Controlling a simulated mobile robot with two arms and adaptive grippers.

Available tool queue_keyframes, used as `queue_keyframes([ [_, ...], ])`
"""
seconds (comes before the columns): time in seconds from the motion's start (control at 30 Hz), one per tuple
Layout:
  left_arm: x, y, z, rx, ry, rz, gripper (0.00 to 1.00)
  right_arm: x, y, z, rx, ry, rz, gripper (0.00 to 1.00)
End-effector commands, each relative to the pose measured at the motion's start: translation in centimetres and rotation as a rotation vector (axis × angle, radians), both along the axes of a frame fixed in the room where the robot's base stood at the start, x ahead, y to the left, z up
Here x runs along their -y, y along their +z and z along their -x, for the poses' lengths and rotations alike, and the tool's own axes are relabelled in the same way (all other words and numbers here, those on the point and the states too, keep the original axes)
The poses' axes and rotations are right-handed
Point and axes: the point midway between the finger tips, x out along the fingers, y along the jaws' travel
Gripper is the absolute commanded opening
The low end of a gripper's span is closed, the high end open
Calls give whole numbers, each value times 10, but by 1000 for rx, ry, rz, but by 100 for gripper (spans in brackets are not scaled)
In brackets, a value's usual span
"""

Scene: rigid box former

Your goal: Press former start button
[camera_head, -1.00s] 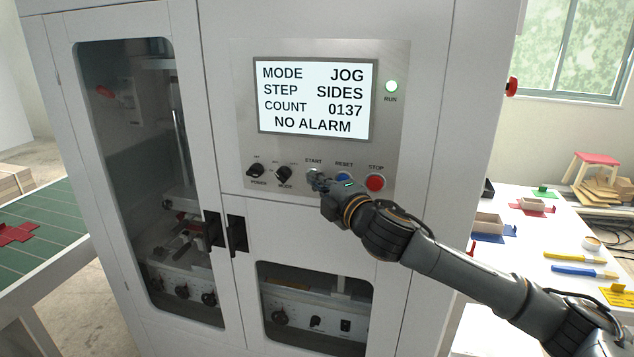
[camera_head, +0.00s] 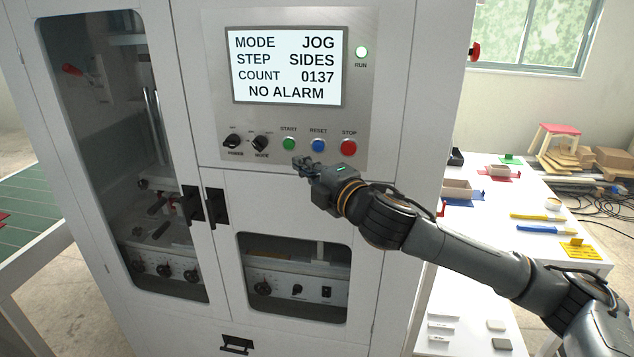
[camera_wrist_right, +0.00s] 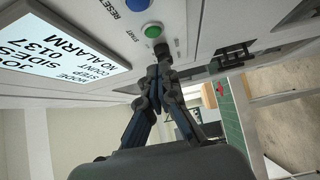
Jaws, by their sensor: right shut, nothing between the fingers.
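The green START button (camera_head: 289,144) is on the former's control panel (camera_head: 376,100), below the screen. It also shows in the right wrist view (camera_wrist_right: 153,31), just beyond my fingertips. My right gripper (camera_head: 300,162) is shut and empty, its tips a little below the START button in the head view. A small gap seems to lie between the tips and the button. The blue RESET button (camera_head: 319,146) and red STOP button (camera_head: 348,147) are to its right. The screen (camera_head: 286,66) reads MODE JOG, STEP SIDES, COUNT 0137, NO ALARM. My left gripper is not in view.
The black POWER knob (camera_head: 233,141) and MODE knob (camera_head: 261,143) are left of START. The RUN lamp (camera_head: 361,52) glows green-white. Black door handles (camera_head: 216,206) stick out below the panel. A white table (camera_head: 487,223) with trays and tools stands at the right.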

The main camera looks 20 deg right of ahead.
Motion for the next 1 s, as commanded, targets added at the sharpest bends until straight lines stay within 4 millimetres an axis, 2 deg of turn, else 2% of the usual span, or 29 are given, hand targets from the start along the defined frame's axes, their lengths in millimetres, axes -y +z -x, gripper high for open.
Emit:
queue_keyframes([
  [0.13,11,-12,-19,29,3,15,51,5,-3,25,1,1,2,0],
  [0.3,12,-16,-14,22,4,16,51,7,-1,41,1,2,1,0],
  [0.5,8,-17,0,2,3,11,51,8,1,45,1,1,-1,0],
  [1.0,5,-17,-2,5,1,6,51,8,1,44,1,1,0,0],
])
